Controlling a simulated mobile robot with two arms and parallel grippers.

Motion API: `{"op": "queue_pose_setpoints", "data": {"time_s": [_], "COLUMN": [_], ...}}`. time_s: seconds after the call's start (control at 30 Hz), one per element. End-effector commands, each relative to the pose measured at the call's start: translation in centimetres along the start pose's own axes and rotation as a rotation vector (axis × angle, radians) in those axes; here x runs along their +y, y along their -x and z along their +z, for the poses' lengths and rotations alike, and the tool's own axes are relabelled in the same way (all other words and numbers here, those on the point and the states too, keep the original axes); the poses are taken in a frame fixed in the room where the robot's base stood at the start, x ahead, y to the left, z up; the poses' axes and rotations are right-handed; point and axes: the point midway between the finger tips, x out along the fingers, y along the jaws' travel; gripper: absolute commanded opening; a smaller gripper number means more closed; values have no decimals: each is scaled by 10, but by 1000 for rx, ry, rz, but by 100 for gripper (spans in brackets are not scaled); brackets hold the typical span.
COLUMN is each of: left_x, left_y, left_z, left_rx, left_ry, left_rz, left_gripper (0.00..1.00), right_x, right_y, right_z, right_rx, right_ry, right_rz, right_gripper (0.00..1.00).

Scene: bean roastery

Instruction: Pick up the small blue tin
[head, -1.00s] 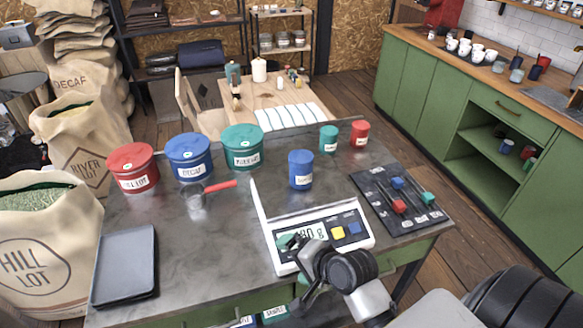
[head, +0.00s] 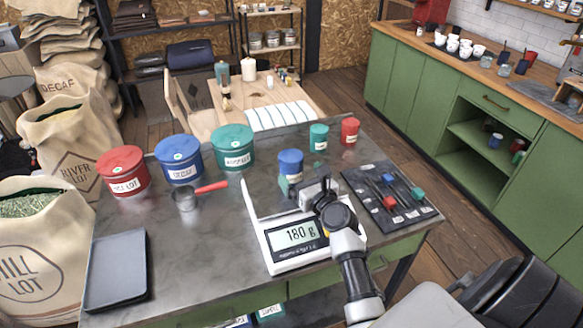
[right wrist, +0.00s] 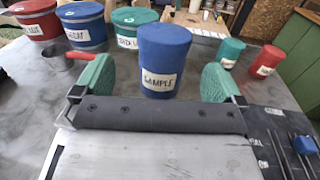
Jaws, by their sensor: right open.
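The small blue tin (head: 290,162), labelled SAMPLE, stands upright on the metal table behind the white scale. Its lower right part is partly hidden by my right gripper in the head view. My right gripper (head: 301,176) is open, reaching over the scale toward the tin. In the right wrist view the small blue tin (right wrist: 164,60) stands between and slightly beyond the two green finger pads, with gaps at both sides. My right gripper (right wrist: 157,88) holds nothing. My left gripper is not in view.
Large red (head: 123,171), blue (head: 179,159) and green (head: 233,147) tins stand left, near a red-handled scoop (head: 187,199). Small green (head: 318,137) and red (head: 350,131) tins stand behind right. The scale (head: 290,250) reads 180 g. A black board (head: 372,180) holds coloured-ended tools.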

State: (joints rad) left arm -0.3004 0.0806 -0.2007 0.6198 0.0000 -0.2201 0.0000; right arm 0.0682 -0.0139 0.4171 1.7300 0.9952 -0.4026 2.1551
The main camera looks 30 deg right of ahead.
Motion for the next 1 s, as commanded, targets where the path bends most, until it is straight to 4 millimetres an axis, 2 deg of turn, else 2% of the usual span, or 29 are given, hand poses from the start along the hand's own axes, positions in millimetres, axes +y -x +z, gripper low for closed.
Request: {"op": "queue_pose_setpoints", "data": {"time_s": [0.27, 0.53, 0.87, 1.0], "left_x": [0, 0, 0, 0], "left_y": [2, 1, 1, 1], "left_z": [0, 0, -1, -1], "left_rx": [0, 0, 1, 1], "left_ry": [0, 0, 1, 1], "left_rz": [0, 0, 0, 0], "left_gripper": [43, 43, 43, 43], "right_x": [-2, -6, -6, -6], "right_y": [-24, -62, -68, -68], "right_z": [-1, -4, -4, -4], "right_rx": [1, 1, 2, 2], "right_ry": [6, 7, 5, 5], "right_rz": [1, 1, 1, 1], "right_gripper": [100, 100, 100, 79]}}
